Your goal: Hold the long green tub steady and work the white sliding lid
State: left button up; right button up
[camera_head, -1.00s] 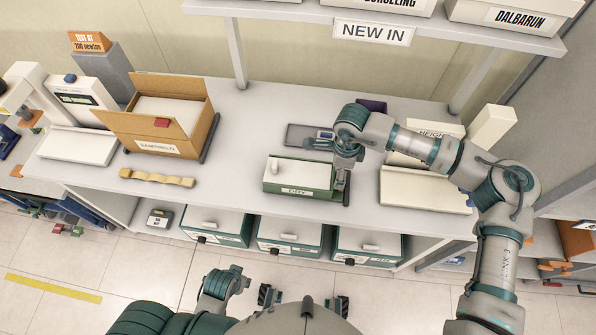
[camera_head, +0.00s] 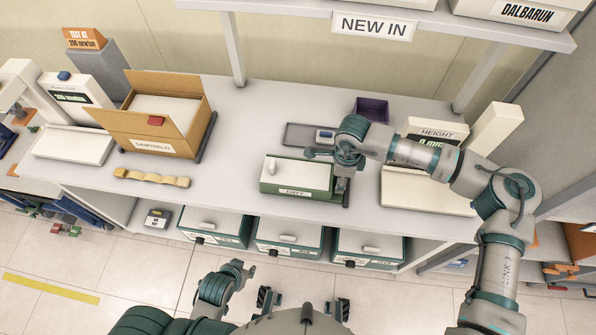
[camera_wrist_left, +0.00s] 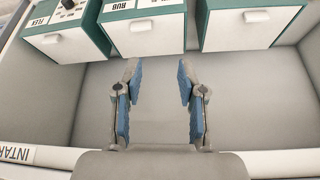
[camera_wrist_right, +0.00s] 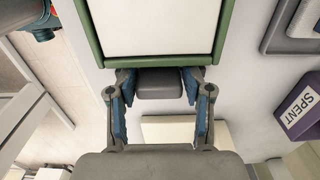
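The long green tub (camera_head: 325,195) lies on the bench, its label facing me. Its white lid (camera_head: 305,176) covers much of the top, with a small knob (camera_head: 273,167) near the left end. My right gripper (camera_head: 342,183) is at the tub's right end. In the right wrist view, the open fingers (camera_wrist_right: 160,85) stand either side of a grey block (camera_wrist_right: 160,83) at the end of the green frame (camera_wrist_right: 222,30); contact is unclear. My left gripper (camera_head: 246,269) is low in front of the bench, open and empty in its wrist view (camera_wrist_left: 158,75).
Drawers (camera_head: 288,232) sit under the bench. A cardboard box (camera_head: 155,122) and a wavy tan piece (camera_head: 150,178) are to the left. A purple bin (camera_head: 372,108), a dark grey tray (camera_head: 300,133) and a height gauge (camera_head: 435,130) stand nearby.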

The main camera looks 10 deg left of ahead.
jog(key=shift+d, duration=0.3)
jog(key=c, duration=0.6)
pick_arm(q)
jog(key=shift+d, duration=0.25)
pick_arm(e)
jog(key=shift+a, duration=0.1)
jog(key=shift+c, duration=0.2)
jog(key=shift+a, duration=0.1)
